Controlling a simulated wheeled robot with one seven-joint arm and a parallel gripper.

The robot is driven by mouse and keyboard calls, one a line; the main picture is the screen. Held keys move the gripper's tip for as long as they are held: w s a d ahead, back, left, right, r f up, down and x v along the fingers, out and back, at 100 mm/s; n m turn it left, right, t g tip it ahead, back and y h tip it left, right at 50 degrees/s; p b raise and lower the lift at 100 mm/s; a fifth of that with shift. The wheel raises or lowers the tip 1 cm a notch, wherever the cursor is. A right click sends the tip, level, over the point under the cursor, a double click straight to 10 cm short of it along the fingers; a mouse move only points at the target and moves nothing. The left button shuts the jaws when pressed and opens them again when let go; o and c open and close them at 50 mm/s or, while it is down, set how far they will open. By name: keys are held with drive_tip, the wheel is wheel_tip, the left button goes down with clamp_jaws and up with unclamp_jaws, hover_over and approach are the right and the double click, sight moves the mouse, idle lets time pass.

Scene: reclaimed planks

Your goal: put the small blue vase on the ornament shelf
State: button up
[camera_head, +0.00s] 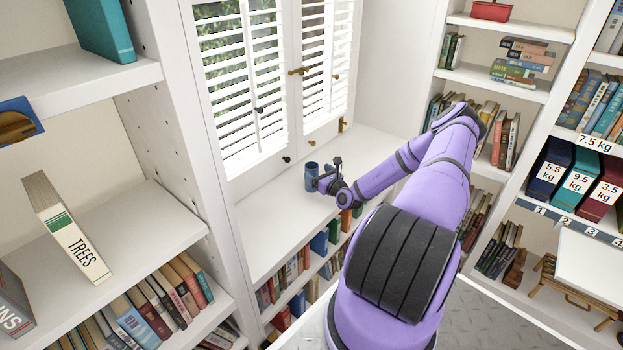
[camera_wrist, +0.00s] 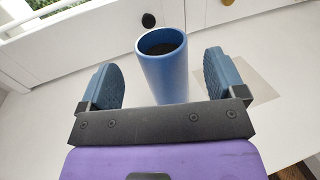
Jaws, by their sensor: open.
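The small blue vase (camera_head: 311,176) stands upright on the white window ledge below the shutters. In the wrist view the vase (camera_wrist: 165,72) is an open-topped blue cylinder with a dark inside. My gripper (camera_head: 322,178) is at the vase, its arm reaching in from the right. In the wrist view my gripper (camera_wrist: 164,80) is open, with one blue-padded finger to each side of the vase and a visible gap on both sides. The vase's lower part is hidden behind the gripper's palm bar. I cannot tell which shelf is the ornament shelf.
The window ledge (camera_head: 262,232) is clear around the vase, with shutters (camera_head: 240,75) behind it and books below. A left shelf (camera_head: 140,225) holds a book titled TREES (camera_head: 66,228). The right bookcase holds books, labelled binders (camera_head: 549,172) and a red box (camera_head: 491,11).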

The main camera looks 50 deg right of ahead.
sight(311, 168)
drive_tip(key=w, duration=0.3)
drive_tip(key=w+d, duration=0.1)
drive_tip(key=shift+w+f, duration=0.25)
drive_tip(key=shift+w, duration=0.15)
drive_tip(key=shift+c, duration=0.2)
drive_tip(key=c, duration=1.1)
drive_tip(key=shift+c, duration=0.2)
drive_tip(key=shift+r, duration=0.1)
